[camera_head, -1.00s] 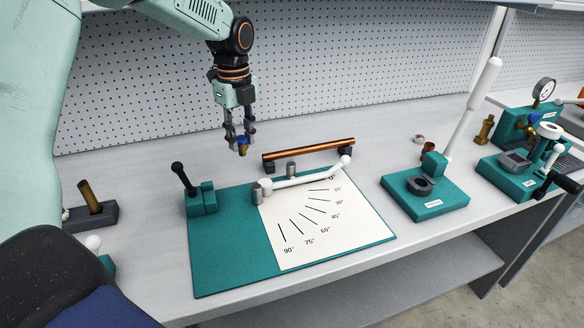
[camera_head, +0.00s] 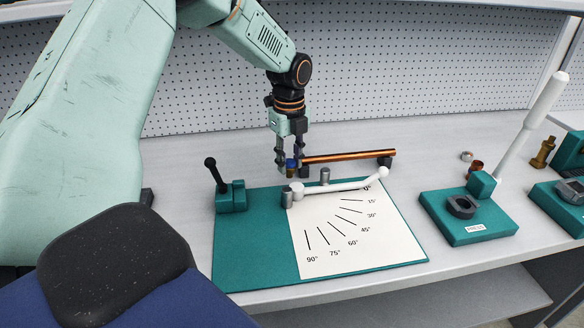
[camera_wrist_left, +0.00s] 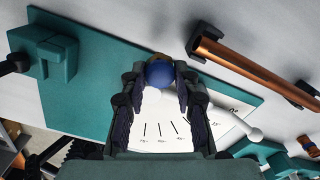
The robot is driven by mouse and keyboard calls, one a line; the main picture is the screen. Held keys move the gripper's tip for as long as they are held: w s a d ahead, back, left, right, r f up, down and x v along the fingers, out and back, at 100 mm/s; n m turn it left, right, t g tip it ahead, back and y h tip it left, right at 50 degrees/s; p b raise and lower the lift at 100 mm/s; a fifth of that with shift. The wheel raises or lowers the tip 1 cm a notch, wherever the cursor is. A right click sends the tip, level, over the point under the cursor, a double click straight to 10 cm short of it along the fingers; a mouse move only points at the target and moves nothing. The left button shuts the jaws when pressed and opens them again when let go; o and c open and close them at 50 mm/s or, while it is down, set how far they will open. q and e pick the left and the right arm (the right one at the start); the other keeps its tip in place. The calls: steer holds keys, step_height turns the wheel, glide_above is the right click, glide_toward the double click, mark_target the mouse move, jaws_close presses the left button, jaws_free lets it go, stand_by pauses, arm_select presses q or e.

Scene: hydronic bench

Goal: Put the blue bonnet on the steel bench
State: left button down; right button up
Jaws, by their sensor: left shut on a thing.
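The blue bonnet (camera_head: 292,167) is between the fingertips of my left gripper (camera_head: 289,166), which is shut on it. In the left wrist view the bonnet (camera_wrist_left: 159,74) shows as a round blue dome between the dark fingers, with a brownish part behind it. The gripper points down just behind the teal board, close to the left end of the copper pipe. The steel bench (camera_head: 430,165) is the pale grey top around it. I cannot tell whether the bonnet touches the bench. My right gripper is not in view.
The teal board (camera_head: 255,255) with an angle chart and white lever (camera_head: 345,186) lies just in front. The copper pipe (camera_head: 345,156) rests on dark supports to the right. A teal clamp (camera_head: 230,197) stands left. Bare bench lies behind the board and right of the pipe.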

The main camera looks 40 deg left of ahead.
mark_target(288, 161)
arm_select(q)
steer(key=f, duration=0.1)
steer(key=a+f, duration=0.1)
steer(key=f, duration=0.1)
steer(key=shift+d+r, duration=0.1)
steer(key=shift+d, duration=0.1)
steer(key=c, duration=1.3)
jaws_free()
steer(key=shift+d+r, duration=0.15)
steer(key=shift+d, duration=0.1)
steer(key=shift+a, duration=0.3)
steer(key=shift+w+r, duration=0.1)
steer(key=shift+r, duration=0.2)
step_height(288, 161, up, 10)
steer(key=shift+d+r+p, duration=0.1)
steer(key=shift+r+p, duration=0.05)
steer(key=shift+p, duration=0.5)
steer(key=shift+r, duration=0.5)
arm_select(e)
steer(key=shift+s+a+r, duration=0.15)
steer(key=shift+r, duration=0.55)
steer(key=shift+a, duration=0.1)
